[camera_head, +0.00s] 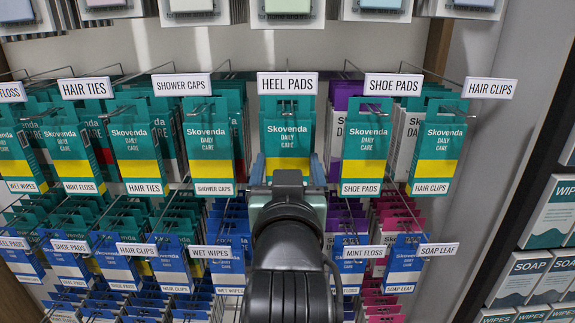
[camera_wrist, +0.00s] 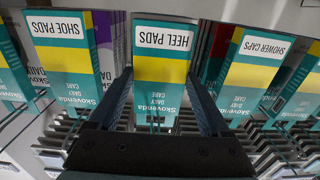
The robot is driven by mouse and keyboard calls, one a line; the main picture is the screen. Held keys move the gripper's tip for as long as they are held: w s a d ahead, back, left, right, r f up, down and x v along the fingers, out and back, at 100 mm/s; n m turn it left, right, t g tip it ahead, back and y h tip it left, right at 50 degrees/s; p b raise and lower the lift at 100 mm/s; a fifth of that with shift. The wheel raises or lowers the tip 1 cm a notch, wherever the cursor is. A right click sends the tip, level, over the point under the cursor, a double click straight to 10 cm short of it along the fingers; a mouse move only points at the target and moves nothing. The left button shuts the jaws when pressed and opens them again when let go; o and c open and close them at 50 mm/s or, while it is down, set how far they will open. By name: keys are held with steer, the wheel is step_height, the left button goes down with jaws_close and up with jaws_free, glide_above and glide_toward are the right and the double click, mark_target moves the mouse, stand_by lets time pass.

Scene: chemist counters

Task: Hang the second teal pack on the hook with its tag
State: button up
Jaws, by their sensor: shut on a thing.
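My gripper (camera_head: 288,171) is shut on a teal pack (camera_head: 288,128) with a yellow band, its fingers along the pack's two sides. The pack is upright, facing me, directly below the hook tag reading HEEL PADS (camera_head: 288,83). My gripper hides its lower part in the head view. In the wrist view, which is upside down, the held pack (camera_wrist: 160,70) shows a HEEL PADS label at its bottom edge, between my fingers (camera_wrist: 164,95). I cannot tell whether the hook passes through the pack's top.
A SHOE PADS pack (camera_head: 366,145) hangs to the right and a SHOWER CAPS pack (camera_head: 208,145) to the left, both close. Lower rows hold blue packs (camera_head: 350,262). White boxes (camera_head: 548,210) stand on a shelf at right. Hook rods stick out all around.

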stand_by(0.4)
steer(key=o, duration=1.2)
steer(key=shift+c, duration=0.2)
steer(key=s+p, duration=1)
steer(key=s, duration=0.3)
steer(key=shift+p, duration=0.35)
